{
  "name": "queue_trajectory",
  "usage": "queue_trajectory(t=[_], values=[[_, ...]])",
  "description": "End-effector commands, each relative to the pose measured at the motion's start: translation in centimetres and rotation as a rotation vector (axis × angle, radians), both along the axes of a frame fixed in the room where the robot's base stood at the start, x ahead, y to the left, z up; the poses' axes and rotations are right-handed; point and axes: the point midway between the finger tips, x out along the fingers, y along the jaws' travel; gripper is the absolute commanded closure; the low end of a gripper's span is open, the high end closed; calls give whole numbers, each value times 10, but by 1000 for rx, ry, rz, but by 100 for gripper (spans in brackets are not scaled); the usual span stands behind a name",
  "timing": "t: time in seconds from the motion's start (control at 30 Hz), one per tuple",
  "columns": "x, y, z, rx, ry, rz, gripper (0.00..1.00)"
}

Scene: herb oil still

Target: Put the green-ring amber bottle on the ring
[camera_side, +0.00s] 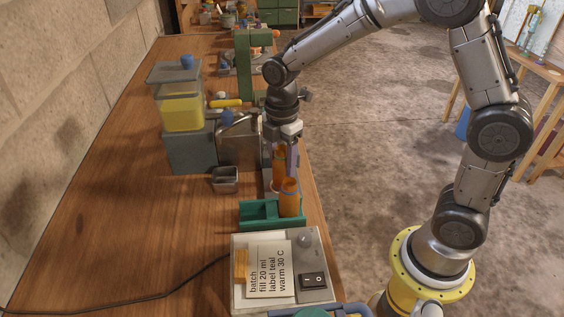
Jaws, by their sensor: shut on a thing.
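My gripper (280,166) points down above the far end of a teal-green rack (257,218). It is shut on an amber bottle (279,157), held upright between the fingers. A trace of green shows near the bottle's upper part, but the fingers hide much of it. A second amber bottle (289,199) stands upright at the right side of the rack, just in front of the gripper. Whether the held bottle's base touches anything is hidden. I cannot make out the target ring for certain.
A pale switch box (316,281) with a written card (270,268) sits in front of the rack. Behind stand a small metal cup (225,181), a grey metal vessel (238,143) and a clear tank of yellow liquid (182,112). The table's left side is clear except for a black cable.

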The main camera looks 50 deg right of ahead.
Motion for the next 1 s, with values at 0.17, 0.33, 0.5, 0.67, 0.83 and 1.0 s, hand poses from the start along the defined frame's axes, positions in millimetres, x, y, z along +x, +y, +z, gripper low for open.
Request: queue_trajectory(t=[0.17,0.33,0.5,0.67,0.83,1.0], values=[[0,0,-5,0,-1,0,100],[0,0,-5,0,-1,0,100],[0,0,-8,0,-1,0,39],[0,0,-8,0,-1,0,16],[0,0,-8,0,-1,0,16],[0,0,-3,0,-2,0,16]])
